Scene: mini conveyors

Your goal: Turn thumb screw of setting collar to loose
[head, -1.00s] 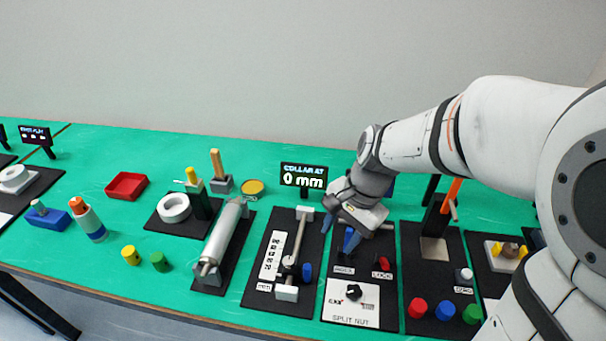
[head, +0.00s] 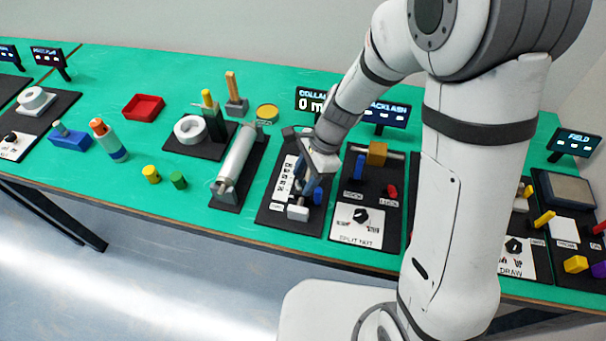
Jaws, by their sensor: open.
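The setting collar station is a black board (head: 268,212) with a white scale (head: 285,180), a rod and a white end block (head: 298,212). A display (head: 308,99) behind it begins "COLLAR" and "0 m", the rest covered by my arm. My gripper (head: 310,186) is open and points down over the rod, close to the collar. A blue knob, seemingly the thumb screw (head: 318,196), shows just right of the fingers. The collar is mostly hidden by the gripper. I cannot tell whether the fingers touch the screw.
A grey cylinder (head: 236,155) on its own board lies just left. To the right is the split nut board (head: 372,238) with a blue lever (head: 360,166), an orange block (head: 377,153) and a black knob (head: 361,215).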

